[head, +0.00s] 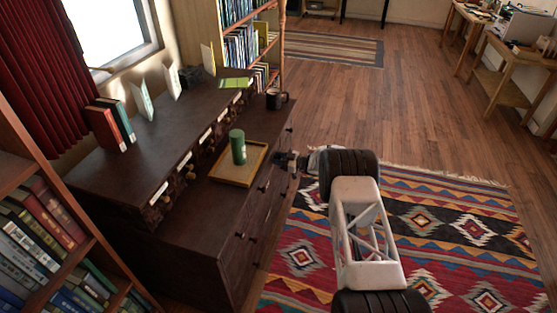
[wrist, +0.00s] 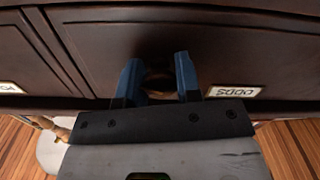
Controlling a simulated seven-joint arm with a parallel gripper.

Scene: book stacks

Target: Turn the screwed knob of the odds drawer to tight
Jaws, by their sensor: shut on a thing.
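My gripper (wrist: 158,82) is shut on the knob (wrist: 159,82) of the odds drawer, one blue finger on each side of it in the wrist view. The knob is round and brownish, in shadow and mostly hidden between the fingers. The odds drawer (wrist: 215,50) has a dark wood front, and its white label (wrist: 235,91) reads ODDS upside down, right of the fingers. In the head view my gripper (head: 290,160) is at the front of the dark cabinet (head: 190,232), and my arm hides part of it. How tight the knob is cannot be seen.
Another labelled drawer (wrist: 20,55) lies left in the wrist view. On the cabinet stand a tray (head: 225,178) with a green cylinder (head: 238,147), a dark mug (head: 277,99) and several books (head: 106,128). A patterned rug (head: 440,235) covers the floor.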

